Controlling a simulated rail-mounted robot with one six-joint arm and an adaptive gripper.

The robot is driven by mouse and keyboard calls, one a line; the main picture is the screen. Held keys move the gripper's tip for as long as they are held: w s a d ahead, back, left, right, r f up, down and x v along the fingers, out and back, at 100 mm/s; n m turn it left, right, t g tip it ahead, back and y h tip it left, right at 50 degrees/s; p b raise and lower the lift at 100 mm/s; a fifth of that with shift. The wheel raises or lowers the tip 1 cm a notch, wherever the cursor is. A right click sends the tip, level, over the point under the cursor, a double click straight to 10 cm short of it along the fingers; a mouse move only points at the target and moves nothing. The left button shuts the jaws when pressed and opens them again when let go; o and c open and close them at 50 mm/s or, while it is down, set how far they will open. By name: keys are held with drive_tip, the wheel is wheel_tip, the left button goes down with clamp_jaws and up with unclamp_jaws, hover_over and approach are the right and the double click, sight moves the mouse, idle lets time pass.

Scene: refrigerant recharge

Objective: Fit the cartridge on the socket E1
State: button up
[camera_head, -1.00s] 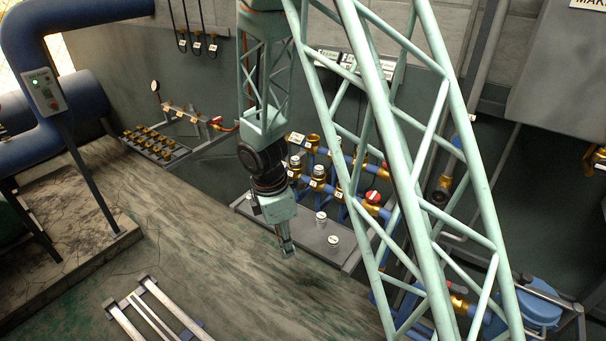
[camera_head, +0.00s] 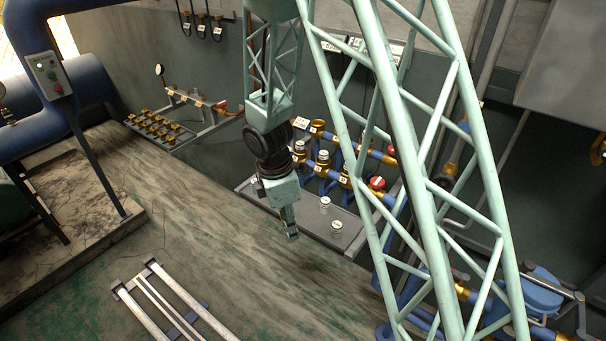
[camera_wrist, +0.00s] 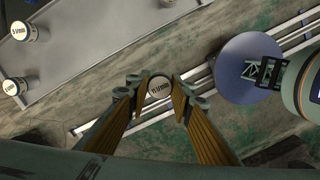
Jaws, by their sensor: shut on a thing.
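Brass sockets (camera_head: 317,126) stand on the blue pipe manifold behind the bench. Some carry silver-topped cartridges (camera_head: 323,157). The small tags are too blurred to tell which socket is E1.
The grey bench (camera_head: 308,229) holds a cartridge at its front (camera_head: 337,226) and one behind it (camera_head: 325,203). A red-capped valve (camera_head: 377,184) is right of the sockets. A rack of brass fittings (camera_head: 158,127) is at left. The floor before the bench is open.

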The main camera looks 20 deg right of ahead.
drive_tip(key=w+d+m+p, duration=0.2)
drive_tip(key=w+m, duration=0.2)
drive_tip(key=m, duration=0.5)
drive_tip(key=w+d+m+g+y+p, duration=0.1)
drive_tip(key=w+d+m+p, duration=0.2)
drive_tip(key=m, duration=0.6)
drive_tip(key=shift+w+r, duration=0.35)
drive_tip(key=shift+w, duration=0.8)
